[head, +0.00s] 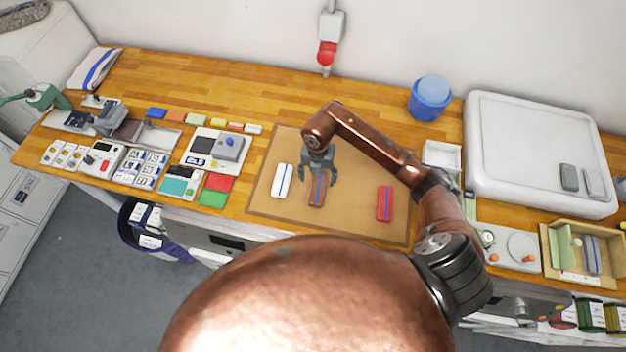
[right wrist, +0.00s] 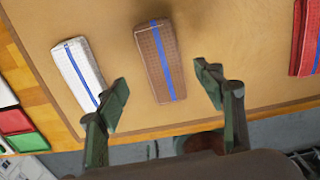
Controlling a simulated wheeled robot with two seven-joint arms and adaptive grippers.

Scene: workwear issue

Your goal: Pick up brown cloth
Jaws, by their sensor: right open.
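The brown cloth (head: 317,189) is a folded strip with a blue stripe, lying on the tan mat (head: 348,220) between a white cloth and a red cloth. In the right wrist view the brown cloth (right wrist: 158,62) lies ahead of and between the fingers. My right gripper (head: 318,178) is open and empty above it, with its fingers (right wrist: 168,90) spread to either side and no visible contact. The fingers partly cover the cloth in the head view. My left gripper is not in view.
The white cloth (head: 282,181) lies close on the left, near one finger. The red cloth (head: 384,203) lies farther right. A blue bucket (head: 428,100) and a large white lidded box (head: 530,140) stand at the back right. Several cards and devices fill the left side.

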